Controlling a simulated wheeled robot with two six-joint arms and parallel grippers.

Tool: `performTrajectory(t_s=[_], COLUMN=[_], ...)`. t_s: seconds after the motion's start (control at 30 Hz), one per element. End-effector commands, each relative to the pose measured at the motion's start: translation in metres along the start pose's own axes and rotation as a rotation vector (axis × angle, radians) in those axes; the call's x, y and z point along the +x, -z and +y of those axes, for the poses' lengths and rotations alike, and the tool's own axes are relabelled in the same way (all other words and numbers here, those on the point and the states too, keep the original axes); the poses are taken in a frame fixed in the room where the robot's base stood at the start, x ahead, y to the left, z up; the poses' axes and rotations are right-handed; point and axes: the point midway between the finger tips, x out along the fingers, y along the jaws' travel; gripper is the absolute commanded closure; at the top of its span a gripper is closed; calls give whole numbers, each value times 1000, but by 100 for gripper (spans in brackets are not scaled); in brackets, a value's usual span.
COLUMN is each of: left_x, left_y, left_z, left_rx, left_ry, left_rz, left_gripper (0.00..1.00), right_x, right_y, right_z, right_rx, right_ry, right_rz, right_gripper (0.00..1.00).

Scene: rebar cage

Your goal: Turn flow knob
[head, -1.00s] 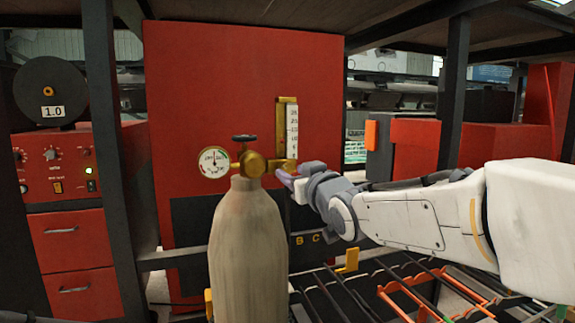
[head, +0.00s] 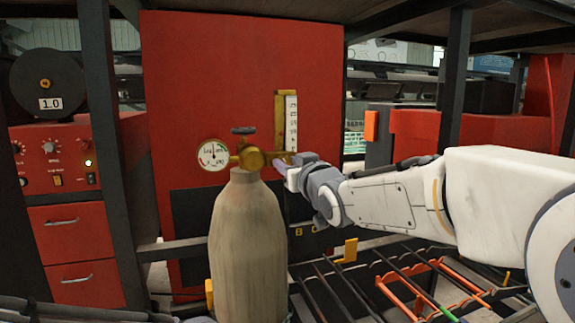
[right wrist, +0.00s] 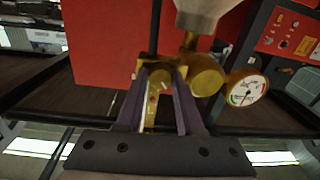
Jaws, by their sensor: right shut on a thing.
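A pale gas cylinder (head: 248,240) stands upright in front of the red cabinet. Its brass regulator (head: 250,158) carries a round white gauge (head: 213,154) on the left and an upright flow scale (head: 291,120) on the right. My right gripper (head: 284,166) reaches in from the right to the brass fitting below the scale. In the right wrist view, its two fingers (right wrist: 160,88) are closed around the brass flow knob (right wrist: 159,76), beside the regulator body (right wrist: 206,76). The knob is mostly hidden by the fingers in the head view. My left gripper does not show.
A red cabinet (head: 245,70) stands behind the cylinder. A black spool marked 1.0 (head: 48,83) sits on a red machine at left. Dark posts frame the bench. A rack of rods (head: 415,285) lies low at right, under my arm.

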Motion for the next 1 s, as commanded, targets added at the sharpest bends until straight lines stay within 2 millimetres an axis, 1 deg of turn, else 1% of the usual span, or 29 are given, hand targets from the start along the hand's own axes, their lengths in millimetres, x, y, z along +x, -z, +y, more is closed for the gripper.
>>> performTrajectory(t_s=[0.27,1.0], left_x=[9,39], left_y=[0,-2], left_z=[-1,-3], left_rx=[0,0], left_ry=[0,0], left_rz=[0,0], left_gripper=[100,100], right_x=[0,0], right_y=[-2,-4], right_z=[0,-1], right_rx=[148,842], right_ry=[-1,-4], right_rz=[6,38], right_gripper=[100,100])
